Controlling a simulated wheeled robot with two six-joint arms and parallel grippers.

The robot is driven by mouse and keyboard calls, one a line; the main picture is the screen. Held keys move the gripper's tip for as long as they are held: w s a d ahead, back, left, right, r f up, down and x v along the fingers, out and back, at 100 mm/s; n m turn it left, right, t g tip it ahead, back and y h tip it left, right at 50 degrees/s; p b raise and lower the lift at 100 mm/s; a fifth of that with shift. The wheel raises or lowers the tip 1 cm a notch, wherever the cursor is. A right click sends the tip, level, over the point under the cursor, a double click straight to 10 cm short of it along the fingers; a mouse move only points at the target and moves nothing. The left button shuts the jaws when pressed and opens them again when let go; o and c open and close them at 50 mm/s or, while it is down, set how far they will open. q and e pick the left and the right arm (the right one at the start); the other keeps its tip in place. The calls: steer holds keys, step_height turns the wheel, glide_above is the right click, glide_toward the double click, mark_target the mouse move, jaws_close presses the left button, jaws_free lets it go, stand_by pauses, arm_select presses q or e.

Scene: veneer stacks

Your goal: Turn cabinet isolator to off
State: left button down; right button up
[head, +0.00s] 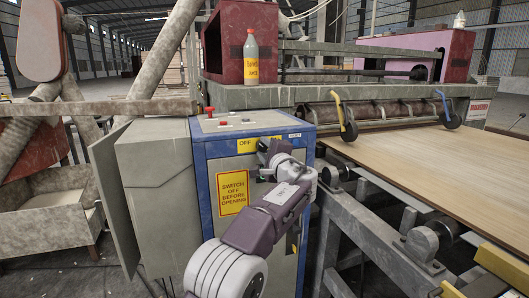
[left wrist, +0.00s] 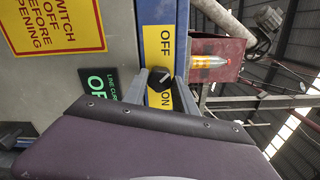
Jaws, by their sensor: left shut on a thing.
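The cabinet (head: 201,165) is grey with blue edges. Its isolator is a black rotary knob (left wrist: 159,79) on a yellow plate (left wrist: 158,45) lettered OFF and ON; the plate also shows in the head view (head: 246,145). The wrist picture is turned sideways, with OFF above the knob and ON below. My left gripper (left wrist: 163,82) is shut on the knob, one finger on each side. In the head view my left gripper (head: 266,157) is at the cabinet's upper front and hides the knob. A pale mark shows on the knob, but its setting is unclear. My right gripper is out of view.
A yellow warning sign (head: 233,193) and a black display with green letters (left wrist: 97,88), partly hidden, are on the cabinet front. Red buttons (head: 210,111) and a bottle (head: 251,58) stand above. A roller conveyor with a veneer sheet (head: 440,160) runs close on the right.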

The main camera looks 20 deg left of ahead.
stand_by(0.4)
arm_select(q)
steer(key=c, duration=1)
jaws_free()
steer(key=b+v, duration=0.1)
steer(key=v, duration=0.8)
